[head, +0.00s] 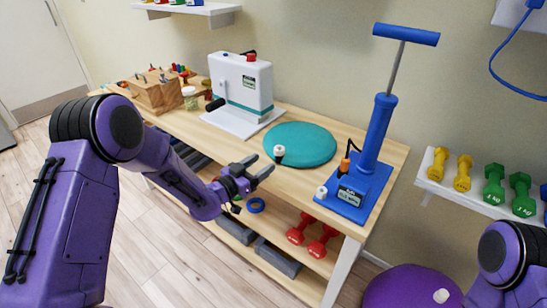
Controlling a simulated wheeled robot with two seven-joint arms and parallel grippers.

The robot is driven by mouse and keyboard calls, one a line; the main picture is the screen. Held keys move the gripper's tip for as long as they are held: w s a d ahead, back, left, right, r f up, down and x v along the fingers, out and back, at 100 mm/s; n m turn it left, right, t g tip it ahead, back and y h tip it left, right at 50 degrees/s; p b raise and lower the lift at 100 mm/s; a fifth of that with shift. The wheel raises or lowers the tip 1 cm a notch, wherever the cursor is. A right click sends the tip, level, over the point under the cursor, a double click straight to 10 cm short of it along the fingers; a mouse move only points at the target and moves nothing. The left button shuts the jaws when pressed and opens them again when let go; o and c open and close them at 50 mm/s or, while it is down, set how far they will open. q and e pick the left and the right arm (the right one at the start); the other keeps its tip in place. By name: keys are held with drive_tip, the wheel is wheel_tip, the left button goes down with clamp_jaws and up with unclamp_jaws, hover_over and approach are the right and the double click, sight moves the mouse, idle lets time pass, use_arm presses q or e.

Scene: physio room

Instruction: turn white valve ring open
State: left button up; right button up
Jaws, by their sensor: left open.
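I cannot tell for sure which small white part is the white valve ring. A white-topped black piece (279,152) stands upright at the front edge of the teal disc (301,137). A small white round part (322,191) sits at the left of the blue pump (372,155). A white plug (441,295) shows on the purple ball. My left gripper (264,167) is open and empty, its fingers pointing right, in front of the disc and close to the white-topped piece in the picture. I see no contact. My right gripper is out of view.
The wooden bench (290,188) also bears a white press-like machine (240,88), a wooden block (157,92) and a jar (190,98). Red dumbbells (312,234) and a blue roll (255,205) lie below. The purple ball (405,288) and a dumbbell shelf (455,190) are at right.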

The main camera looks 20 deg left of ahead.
sight(277, 155)
use_arm(q)
drive_tip(key=x, duration=0.6)
drive_tip(key=shift+w+f+p, duration=0.1)
drive_tip(key=shift+p, duration=0.2)
drive_tip(key=c, duration=1)
drive_tip(key=shift+d+n+t+y+b, duration=0.2)
drive_tip(key=shift+n+t+y, duration=0.2)
drive_tip(key=shift+n+y, duration=0.6)
drive_tip(key=shift+d+n+t+y+b, duration=0.2)
drive_tip(key=shift+n+t+y, duration=0.3)
drive_tip(key=shift+y, duration=0.8)
drive_tip(key=o, duration=1)
drive_tip(key=s+a+b, duration=0.1)
drive_tip(key=s+a, duration=0.1)
drive_tip(key=s, duration=0.8)
drive_tip(key=shift+s+b, duration=0.35)
